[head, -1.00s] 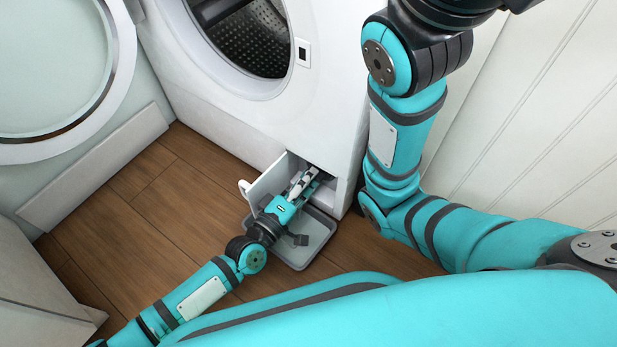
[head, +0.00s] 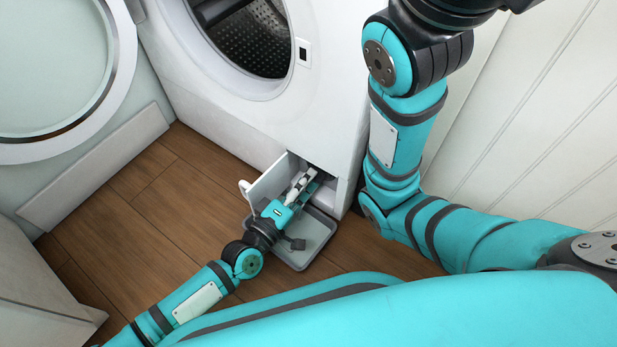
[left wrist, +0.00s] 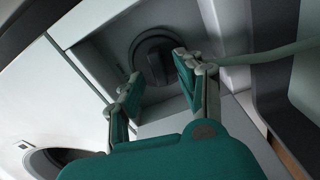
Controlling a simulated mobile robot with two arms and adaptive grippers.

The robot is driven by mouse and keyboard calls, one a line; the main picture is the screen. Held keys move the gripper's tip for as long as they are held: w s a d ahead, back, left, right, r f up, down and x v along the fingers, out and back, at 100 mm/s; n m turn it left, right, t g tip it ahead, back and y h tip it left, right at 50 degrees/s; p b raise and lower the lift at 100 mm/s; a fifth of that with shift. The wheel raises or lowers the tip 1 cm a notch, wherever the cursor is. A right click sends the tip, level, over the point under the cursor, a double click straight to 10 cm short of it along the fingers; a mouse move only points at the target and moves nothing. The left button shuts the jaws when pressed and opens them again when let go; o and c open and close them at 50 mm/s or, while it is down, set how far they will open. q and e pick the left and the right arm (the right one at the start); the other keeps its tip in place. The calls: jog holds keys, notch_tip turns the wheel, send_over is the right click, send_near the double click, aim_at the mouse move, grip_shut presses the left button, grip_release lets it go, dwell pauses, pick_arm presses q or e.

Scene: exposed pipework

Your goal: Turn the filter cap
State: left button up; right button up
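The filter cap (left wrist: 150,50) is a dark round knob with a raised grip bar, set in the recess at the bottom of the washing machine (head: 245,120). It shows in the left wrist view; in the head view my gripper and the recess hide it. My left gripper (left wrist: 158,74) is open, its two fingers apart and pointing at the cap's grip bar. I cannot tell whether the fingertips touch the bar. In the head view the left gripper (head: 303,184) reaches into the open hatch. My right gripper is out of view.
The hatch flap (head: 268,186) stands open left of the recess. A grey tray (head: 318,236) lies on the wooden floor below it. A pale hose (left wrist: 265,54) runs at the right in the left wrist view. A panelled wall (head: 540,130) is at the right.

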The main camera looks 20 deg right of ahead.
pick_arm(q)
jog(key=v, duration=0.6)
jog(key=shift+a, duration=0.15)
